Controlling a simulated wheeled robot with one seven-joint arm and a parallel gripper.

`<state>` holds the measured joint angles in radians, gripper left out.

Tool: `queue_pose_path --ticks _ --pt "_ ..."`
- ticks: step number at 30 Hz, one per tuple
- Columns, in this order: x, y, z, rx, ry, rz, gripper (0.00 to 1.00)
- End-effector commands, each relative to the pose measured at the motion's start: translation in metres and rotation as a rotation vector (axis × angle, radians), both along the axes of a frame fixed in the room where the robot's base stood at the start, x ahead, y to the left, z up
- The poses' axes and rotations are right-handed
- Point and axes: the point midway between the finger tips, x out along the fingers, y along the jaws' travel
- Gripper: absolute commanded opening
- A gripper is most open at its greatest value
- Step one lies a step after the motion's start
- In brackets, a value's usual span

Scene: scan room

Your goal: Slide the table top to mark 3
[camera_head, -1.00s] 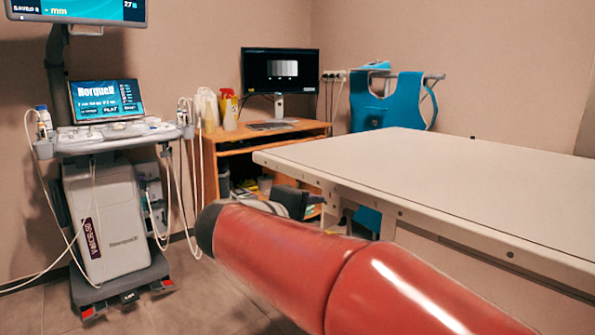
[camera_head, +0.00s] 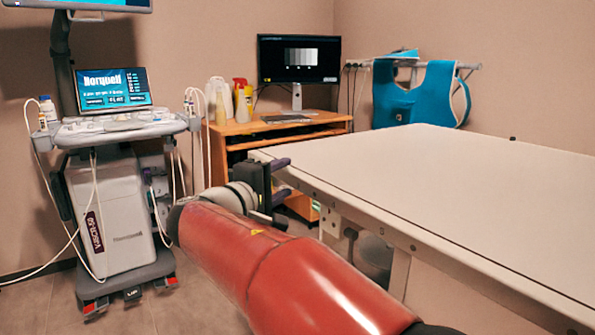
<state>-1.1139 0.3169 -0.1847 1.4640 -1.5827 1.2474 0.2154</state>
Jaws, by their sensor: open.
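The white table top (camera_head: 450,185) fills the right side of the view, with a pale rail along its near long edge. Small dark dots sit on the rail; no number for mark 3 can be read. My gripper (camera_head: 281,180) is at the table top's left end, near the front corner. Its two dark purple fingers are apart, one at about the height of the top's edge and one lower. The jaws look empty. I cannot tell whether a finger touches the edge. My red arm hides part of the table's underside and the floor.
An ultrasound cart (camera_head: 115,215) with cables stands at the left. A wooden desk (camera_head: 240,128) with a monitor (camera_head: 299,59) and bottles is behind the gripper. A blue apron (camera_head: 420,95) hangs on a wall rack. Floor shows between cart and arm.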

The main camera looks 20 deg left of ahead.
Motion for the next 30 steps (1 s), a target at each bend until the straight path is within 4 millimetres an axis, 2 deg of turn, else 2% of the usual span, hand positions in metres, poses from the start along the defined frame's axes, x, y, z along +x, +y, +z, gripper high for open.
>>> queue_pose_path --ticks 3,9,20,30 --pt "0.02 -0.007 0.001 0.001 -0.001 -0.003 0.49" --pt "0.041 -0.014 0.001 0.001 0.0 -0.001 0.49" --pt "0.046 -0.015 0.0 0.001 0.0 0.0 0.48" --pt "0.046 -0.015 0.0 0.001 0.0 0.0 0.03"
